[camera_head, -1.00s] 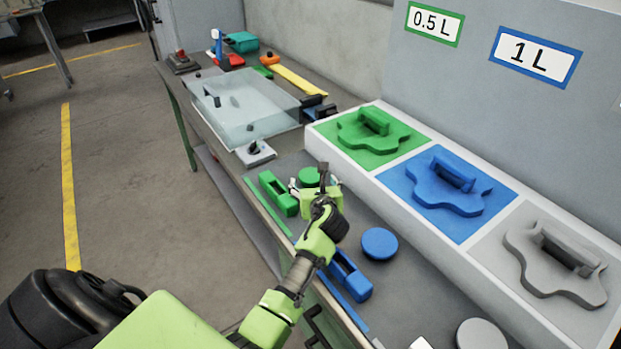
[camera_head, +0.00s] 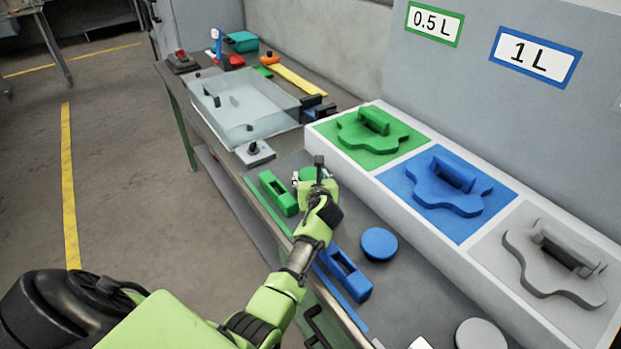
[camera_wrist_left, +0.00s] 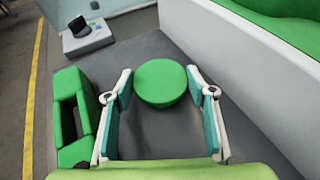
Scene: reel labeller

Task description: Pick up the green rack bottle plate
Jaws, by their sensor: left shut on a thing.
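A green round plate (camera_wrist_left: 160,83) sits between the two fingers of my left gripper (camera_head: 311,178). In the left wrist view the pads lie at its left and right edges, and the gripper is shut on it. In the head view the gripper and wrist hide most of the round plate. I cannot tell whether it rests on the grey table or is just clear of it. A green lobed plate with a handle (camera_head: 370,130) lies on the green panel of the white rack, apart from the gripper. My right gripper is not in view.
A green block with a slot (camera_head: 278,193) stands just left of the gripper. A blue slotted block (camera_head: 345,274) and a blue disc (camera_head: 379,243) lie nearer. The white rack (camera_head: 410,228) borders the right side. A clear box (camera_head: 244,108) stands farther back.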

